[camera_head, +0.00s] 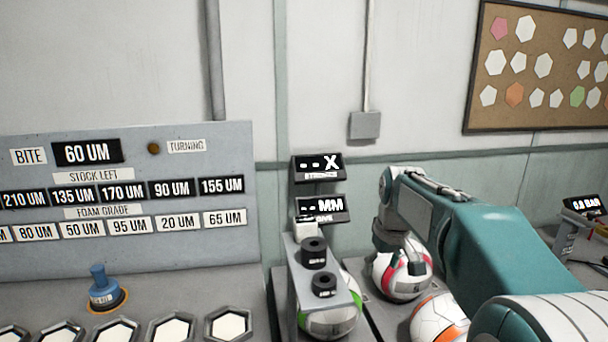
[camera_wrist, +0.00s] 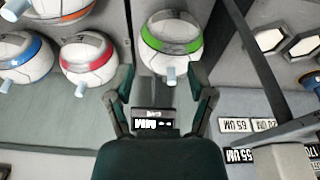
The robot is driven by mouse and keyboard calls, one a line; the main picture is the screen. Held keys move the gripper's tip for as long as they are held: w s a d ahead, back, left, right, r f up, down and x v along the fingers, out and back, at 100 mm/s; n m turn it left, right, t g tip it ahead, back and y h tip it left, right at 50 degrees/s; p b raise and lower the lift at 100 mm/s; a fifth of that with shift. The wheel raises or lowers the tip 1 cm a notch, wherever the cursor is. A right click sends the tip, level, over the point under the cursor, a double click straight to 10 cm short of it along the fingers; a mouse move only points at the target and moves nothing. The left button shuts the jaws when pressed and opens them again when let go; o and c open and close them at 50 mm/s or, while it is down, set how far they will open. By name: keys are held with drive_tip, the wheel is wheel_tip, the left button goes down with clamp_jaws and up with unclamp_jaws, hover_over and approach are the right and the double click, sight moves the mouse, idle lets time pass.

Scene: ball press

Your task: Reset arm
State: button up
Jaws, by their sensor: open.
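My gripper (camera_wrist: 163,88) is open in the wrist view, with its two fingers apart and nothing between the tips. A white ball with a green band (camera_wrist: 170,42) lies beyond the fingertips, apart from them as far as I can tell. In the head view my teal arm (camera_head: 465,235) reaches in from the lower right, and its end stands above a white and red ball (camera_head: 402,275). The fingers are mostly hidden there. The green-banded ball (camera_head: 330,318) shows partly below the grey press stand (camera_head: 305,270) with two black knobs.
A white and orange ball (camera_head: 440,318) lies right of the red one. Black displays (camera_head: 318,168) stand behind the press. A grey labelled board (camera_head: 125,215) is at left, with a blue-handled tool (camera_head: 100,285) and hexagonal pads (camera_head: 170,328) in front. Another ball, blue-banded (camera_wrist: 22,60), shows in the wrist view.

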drive_tip(key=s+a+r+m+t, duration=0.1)
drive_tip(key=s+r+m+t, duration=0.1)
drive_tip(key=s, duration=1.5)
drive_tip(key=s+f+m+t, duration=0.1)
drive_tip(key=s+f, duration=0.4)
drive_tip(key=s, duration=0.6)
drive_tip(key=shift+s+d+f+m, duration=0.15)
drive_tip(key=shift+s+f+m, duration=0.05)
drive_tip(key=shift+s+m, duration=0.1)
